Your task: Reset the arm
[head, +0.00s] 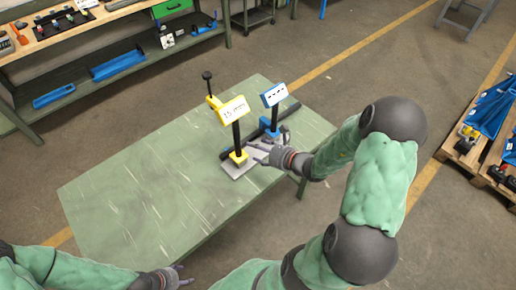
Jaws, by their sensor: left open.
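My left gripper (182,274) is low at the bottom edge of the head view, just off the near edge of the green table (130,195). It is open, and I see nothing in it. My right arm reaches in from the right, and my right gripper (262,154) is at a small fixture on the table's right part. Whether the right fingers touch or hold anything is too small to tell.
A workbench with tools and a green drawer (171,8) stands at the back left, with blue trays (118,65) on its lower shelf. A wooden pallet (462,152) with blue items lies at the right. The left and middle of the table are clear.

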